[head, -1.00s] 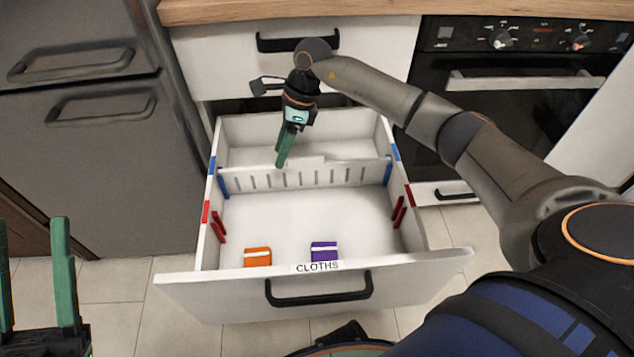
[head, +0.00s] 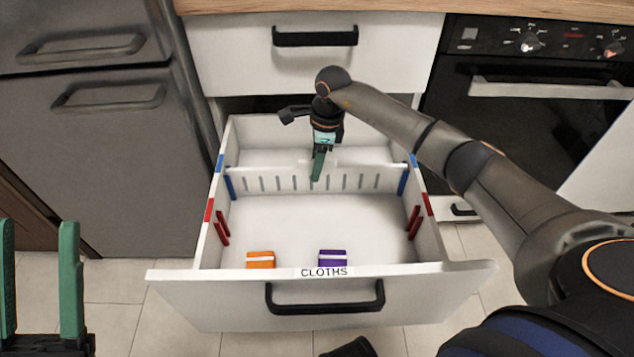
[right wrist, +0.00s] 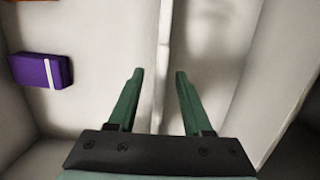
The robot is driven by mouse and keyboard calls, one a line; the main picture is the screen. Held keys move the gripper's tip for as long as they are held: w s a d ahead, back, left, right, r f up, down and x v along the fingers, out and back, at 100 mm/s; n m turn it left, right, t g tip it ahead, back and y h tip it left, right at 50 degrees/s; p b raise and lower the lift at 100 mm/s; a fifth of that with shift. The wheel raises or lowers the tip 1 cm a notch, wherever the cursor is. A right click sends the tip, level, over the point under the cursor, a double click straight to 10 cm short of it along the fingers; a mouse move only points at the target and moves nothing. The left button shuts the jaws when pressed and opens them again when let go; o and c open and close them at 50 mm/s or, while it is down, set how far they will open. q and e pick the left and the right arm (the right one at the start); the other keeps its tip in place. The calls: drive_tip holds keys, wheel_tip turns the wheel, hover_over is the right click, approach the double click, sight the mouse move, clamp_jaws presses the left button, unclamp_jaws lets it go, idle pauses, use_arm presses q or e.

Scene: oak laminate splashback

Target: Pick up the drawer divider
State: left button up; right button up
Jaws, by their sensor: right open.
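The drawer divider (head: 275,183) is a white slotted panel standing across the open drawer (head: 230,300), its ends at the blue marks on the side walls. My right gripper (head: 318,168) points down at the divider's middle, with one green finger in front of its near face. In the right wrist view the divider's edge (right wrist: 164,45) runs between the two spread fingers (right wrist: 157,80), with a gap on each side. Nothing is gripped. My left gripper (head: 37,226) is open and empty at the lower left, outside the drawer.
Red holders (head: 221,227) are on the side walls nearer the front. The drawer floor between is clear. A closed drawer (head: 315,60) is above, an oven (head: 540,110) to the right.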

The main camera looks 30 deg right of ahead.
sight(315, 193)
wheel_tip(315, 193, down, 3)
drive_tip(key=shift+a+f+b, duration=0.1)
drive_tip(key=shift+a+b, duration=0.05)
drive_tip(key=shift+b, duration=0.25)
clamp_jaws()
idle(1.1)
